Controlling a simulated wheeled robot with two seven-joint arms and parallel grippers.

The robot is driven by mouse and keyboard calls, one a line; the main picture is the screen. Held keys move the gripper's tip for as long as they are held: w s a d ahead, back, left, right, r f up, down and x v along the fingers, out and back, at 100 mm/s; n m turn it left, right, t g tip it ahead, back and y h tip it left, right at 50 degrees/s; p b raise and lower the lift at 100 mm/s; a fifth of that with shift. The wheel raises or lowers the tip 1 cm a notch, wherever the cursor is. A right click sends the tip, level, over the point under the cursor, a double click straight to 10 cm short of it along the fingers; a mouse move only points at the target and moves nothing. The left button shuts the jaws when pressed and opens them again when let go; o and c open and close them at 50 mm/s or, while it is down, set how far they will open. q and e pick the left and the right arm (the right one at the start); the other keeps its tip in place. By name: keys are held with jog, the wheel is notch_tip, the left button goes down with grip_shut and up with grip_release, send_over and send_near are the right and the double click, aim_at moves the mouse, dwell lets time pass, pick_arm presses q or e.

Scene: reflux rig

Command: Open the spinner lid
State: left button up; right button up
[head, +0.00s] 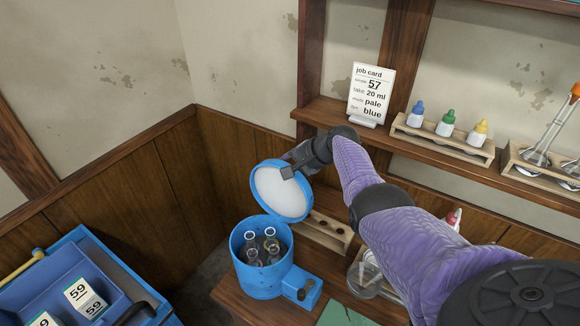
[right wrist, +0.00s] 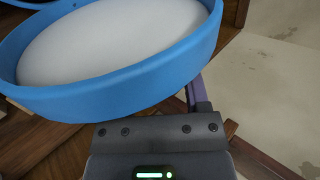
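The spinner (head: 262,279) is a blue round tub at the bench's left end, with several glass tubes (head: 262,246) standing inside. Its lid (head: 281,191), a blue ring with a white inner face, stands raised and tilted back above the tub. My right gripper (head: 290,171) is at the lid's upper right edge in the head view. The lid (right wrist: 110,88) fills the upper left of the right wrist view, close to the gripper body. The fingertips are mostly hidden, so I cannot tell if they are apart. My left gripper is not in view.
A wooden rack (head: 326,232) stands behind the spinner. A shelf above holds a job card (head: 371,92), small dropper bottles (head: 446,124) and flasks (head: 540,153). A wood-panelled wall is behind.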

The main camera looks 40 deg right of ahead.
jog(key=shift+o, duration=0.4)
jog(key=p+v, duration=0.4)
jog(key=v, duration=0.6)
jog(key=shift+p, duration=0.3)
jog(key=shift+f, duration=0.15)
